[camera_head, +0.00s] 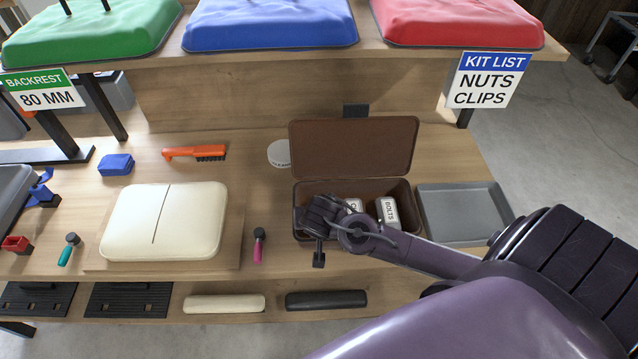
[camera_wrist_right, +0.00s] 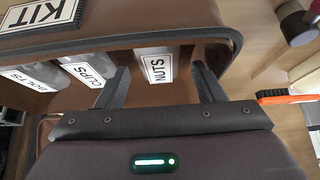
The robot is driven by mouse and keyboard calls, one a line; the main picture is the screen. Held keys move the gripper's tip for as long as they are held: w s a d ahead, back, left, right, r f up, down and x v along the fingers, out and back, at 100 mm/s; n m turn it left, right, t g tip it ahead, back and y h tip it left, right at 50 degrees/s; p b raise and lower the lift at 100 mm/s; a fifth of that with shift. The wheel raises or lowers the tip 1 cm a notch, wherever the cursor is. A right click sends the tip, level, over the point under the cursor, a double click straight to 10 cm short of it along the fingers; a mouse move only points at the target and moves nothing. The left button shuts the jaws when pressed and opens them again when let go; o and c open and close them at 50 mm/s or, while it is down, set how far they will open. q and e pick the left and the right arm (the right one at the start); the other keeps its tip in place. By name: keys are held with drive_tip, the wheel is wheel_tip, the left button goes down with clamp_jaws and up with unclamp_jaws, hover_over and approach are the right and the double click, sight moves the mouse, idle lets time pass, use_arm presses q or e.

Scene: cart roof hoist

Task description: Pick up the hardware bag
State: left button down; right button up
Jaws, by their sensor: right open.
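Several pale bags with printed labels lie in an open brown box (camera_head: 355,137). In the head view, a bag marked BOLTS (camera_head: 388,211) is at the right, and a clips bag (camera_head: 354,204) is partly hidden by my gripper. The wrist view shows the BOLTS bag (camera_wrist_right: 34,78), the CLIPS bag (camera_wrist_right: 86,72) and the NUTS bag (camera_wrist_right: 155,66). My right gripper (camera_wrist_right: 160,86) is open and empty, with the NUTS bag just ahead between its fingers. In the head view my right gripper (camera_head: 319,245) is over the box's left front part. My left gripper is out of view.
A grey tray (camera_head: 465,213) stands right of the box. A cream cushion (camera_head: 165,222), a pink-handled tool (camera_head: 258,246) and an orange brush (camera_head: 195,153) lie to the left. A sign (camera_head: 483,80) reads KIT LIST, NUTS, CLIPS. The box's raised lid stands behind it.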

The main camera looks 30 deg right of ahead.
drive_tip(key=x, duration=0.3)
drive_tip(key=shift+w+d+f, duration=0.1)
drive_tip(key=shift+d+f, duration=0.1)
drive_tip(key=shift+f, duration=0.15)
drive_tip(key=c, duration=0.8)
drive_tip(key=shift+r, duration=0.1)
